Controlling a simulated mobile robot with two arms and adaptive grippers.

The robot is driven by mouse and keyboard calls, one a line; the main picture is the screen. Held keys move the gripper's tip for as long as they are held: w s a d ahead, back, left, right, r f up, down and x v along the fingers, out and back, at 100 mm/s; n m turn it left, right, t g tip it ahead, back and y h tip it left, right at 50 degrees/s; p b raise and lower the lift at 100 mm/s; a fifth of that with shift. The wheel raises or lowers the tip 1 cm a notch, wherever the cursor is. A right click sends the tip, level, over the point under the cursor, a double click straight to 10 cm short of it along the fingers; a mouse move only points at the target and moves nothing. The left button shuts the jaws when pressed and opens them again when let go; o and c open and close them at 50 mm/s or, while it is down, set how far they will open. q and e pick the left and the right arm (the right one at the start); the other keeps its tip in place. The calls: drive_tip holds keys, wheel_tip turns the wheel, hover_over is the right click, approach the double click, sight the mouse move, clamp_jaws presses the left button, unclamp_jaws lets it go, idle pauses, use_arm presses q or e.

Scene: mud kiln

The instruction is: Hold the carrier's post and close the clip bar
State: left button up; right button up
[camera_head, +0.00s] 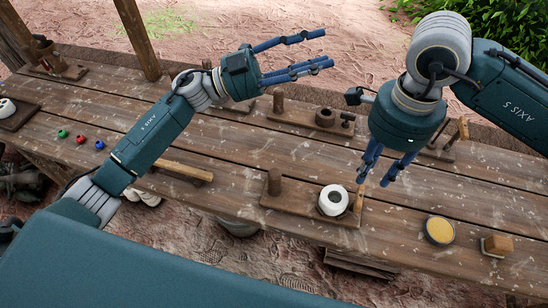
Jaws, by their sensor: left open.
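A wooden carrier (299,213) lies on the bench near the middle, a flat board with an upright round post (274,182) at its left end. A white round piece (333,200) with a dark centre sits on it, right of the post. A short upright wooden piece (358,203) stands at the right end; I cannot tell whether it is the clip bar. My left gripper (328,47) is open and empty, raised over the bench's far edge and pointing right. My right gripper (373,184) points down just above and right of the white piece, fingers apart, with nothing visible between them.
Similar wooden carriers stand at the back, one with a dark ring (325,117). A yellow-filled round dish (439,230) and a small wooden block (497,245) lie at the right. Green, red and blue balls (81,139) and a wooden stick (183,170) lie left.

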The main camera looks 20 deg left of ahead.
use_arm(q)
drive_tip(key=s+d+f+m+g+y, duration=0.7)
drive_tip(key=s+d+f+m+g, duration=0.3)
drive_tip(key=f, duration=0.3)
drive_tip(key=m+t+y, duration=0.2)
drive_tip(key=m+y, duration=0.1)
drive_tip(key=y, duration=0.9)
hover_over(274, 185)
drive_tip(key=w, duration=0.1)
wheel_tip(274, 185, down, 4)
drive_tip(key=shift+w+r, duration=0.15)
drive_tip(key=shift+a+y, duration=0.25)
drive_tip(key=shift+y, duration=0.05)
wheel_tip(274, 185, down, 11)
drive_tip(key=shift+r, duration=0.2)
drive_tip(key=shift+c, duration=0.5)
clamp_jaws()
